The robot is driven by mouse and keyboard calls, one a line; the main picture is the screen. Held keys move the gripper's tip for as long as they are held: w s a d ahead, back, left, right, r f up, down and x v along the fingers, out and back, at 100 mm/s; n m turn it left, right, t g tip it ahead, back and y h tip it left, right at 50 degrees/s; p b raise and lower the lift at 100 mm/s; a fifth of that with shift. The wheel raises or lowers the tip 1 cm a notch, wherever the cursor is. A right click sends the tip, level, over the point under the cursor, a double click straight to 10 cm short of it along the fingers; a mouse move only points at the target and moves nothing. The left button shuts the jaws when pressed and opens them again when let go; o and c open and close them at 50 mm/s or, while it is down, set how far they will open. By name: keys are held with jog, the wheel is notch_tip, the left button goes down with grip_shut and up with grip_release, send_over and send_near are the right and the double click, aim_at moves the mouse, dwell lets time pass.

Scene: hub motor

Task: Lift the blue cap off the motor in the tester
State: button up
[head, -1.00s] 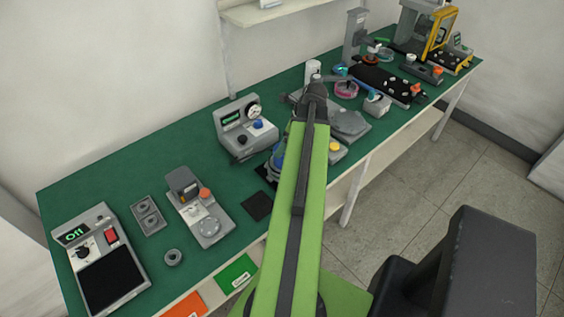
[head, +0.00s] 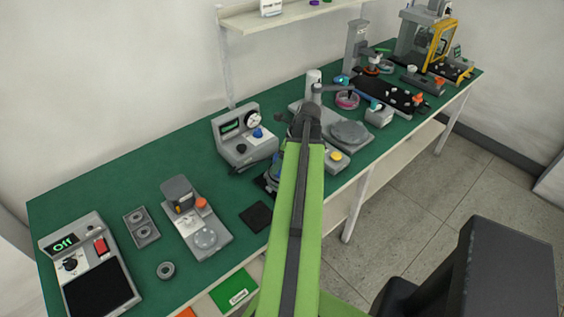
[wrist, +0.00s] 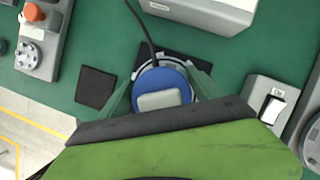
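The blue cap (wrist: 178,78), a round disc with a pale grey block on top, sits on the motor (wrist: 158,63), whose metallic ring shows around it in the wrist view. In the head view the blue cap (head: 276,161) is mostly hidden behind my arm. The motor sits over a dark base of the tester, with a black cable running up from it. My gripper (wrist: 162,80) is above the cap, its two greenish fingers spread to either side of it. I cannot tell whether the fingertips touch the cap's edge. My gripper is hidden in the head view.
A grey meter box (head: 240,135) with a dial stands behind the motor. A black pad (head: 256,216) lies left of it, beside a grey device with an orange knob (head: 201,203). A grey box with a white rocker switch (wrist: 271,108) is close on the right.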

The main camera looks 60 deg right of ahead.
jog(key=c, duration=1.1)
